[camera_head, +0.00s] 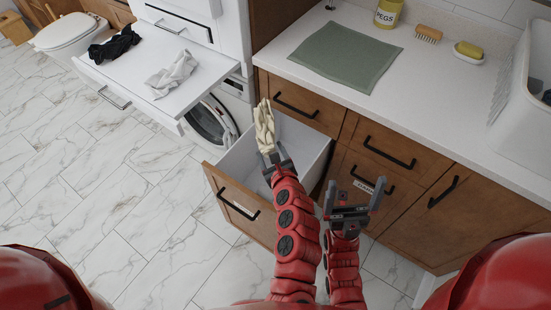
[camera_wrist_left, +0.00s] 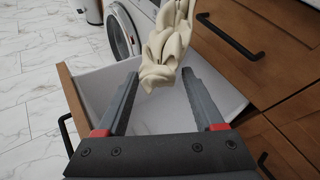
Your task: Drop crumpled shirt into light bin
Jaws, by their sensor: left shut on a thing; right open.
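A cream crumpled shirt (camera_head: 264,128) hangs from my left gripper (camera_head: 273,158), above an open drawer. In the left wrist view the shirt (camera_wrist_left: 167,45) is at the fingertips of my left gripper (camera_wrist_left: 158,88). The open drawer (camera_head: 307,148) has a wooden front with a black handle and a small label I cannot read. Its white inside looks empty where it shows; I cannot tell if it is the light bin. It also shows in the left wrist view (camera_wrist_left: 97,85). My right gripper (camera_head: 350,197) is open and empty, right of the drawer.
A white pull-out shelf (camera_head: 133,88) holds a black cloth (camera_head: 114,45) and a light grey cloth (camera_head: 172,75). A washing machine (camera_head: 211,122) stands behind the drawer. The counter (camera_head: 430,90) bears a green mat (camera_head: 345,56) and a white tub (camera_head: 525,105). Marble floor is clear at left.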

